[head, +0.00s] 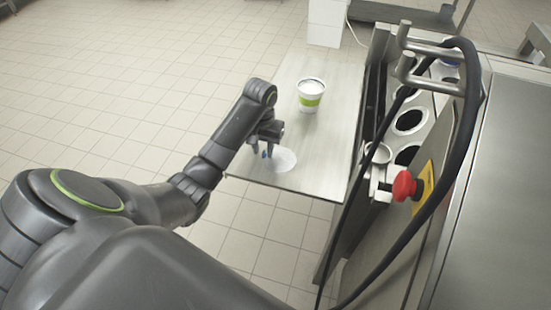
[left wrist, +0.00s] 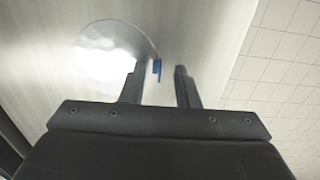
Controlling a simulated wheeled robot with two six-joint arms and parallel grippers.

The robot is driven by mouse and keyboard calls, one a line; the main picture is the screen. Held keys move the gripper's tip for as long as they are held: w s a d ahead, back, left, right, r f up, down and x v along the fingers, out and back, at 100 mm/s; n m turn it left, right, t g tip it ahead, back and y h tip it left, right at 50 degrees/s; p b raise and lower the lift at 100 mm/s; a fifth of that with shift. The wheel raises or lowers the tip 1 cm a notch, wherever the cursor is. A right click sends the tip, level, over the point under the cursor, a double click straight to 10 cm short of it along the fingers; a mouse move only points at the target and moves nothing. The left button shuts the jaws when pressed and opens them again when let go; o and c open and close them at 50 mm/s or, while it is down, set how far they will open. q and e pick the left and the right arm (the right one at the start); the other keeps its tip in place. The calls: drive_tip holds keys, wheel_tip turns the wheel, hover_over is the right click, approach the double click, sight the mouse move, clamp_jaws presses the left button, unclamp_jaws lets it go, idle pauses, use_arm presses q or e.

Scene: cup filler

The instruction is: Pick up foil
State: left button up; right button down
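The foil (head: 284,160) is a pale round disc lying flat on the metal side table, near its front left edge. In the left wrist view the foil (left wrist: 104,52) is bright, with a small blue tab (left wrist: 156,68) at its right edge. My left gripper (head: 268,153) is over the foil's left side and covers part of it. In the left wrist view my left gripper (left wrist: 160,82) is open, and the blue tab shows between its two fingers, near the left one. I cannot tell whether a finger touches the tab. My right gripper is not in view.
A white cup with a green band (head: 311,96) stands farther back on the metal table (head: 330,140). The machine with round holes (head: 409,122), a red button (head: 405,186) and a black hose borders the table's right side. Tiled floor lies to the left.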

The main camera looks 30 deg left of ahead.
use_arm(q)
clamp_jaws()
drive_tip(key=shift+r, duration=0.1)
idle(0.4)
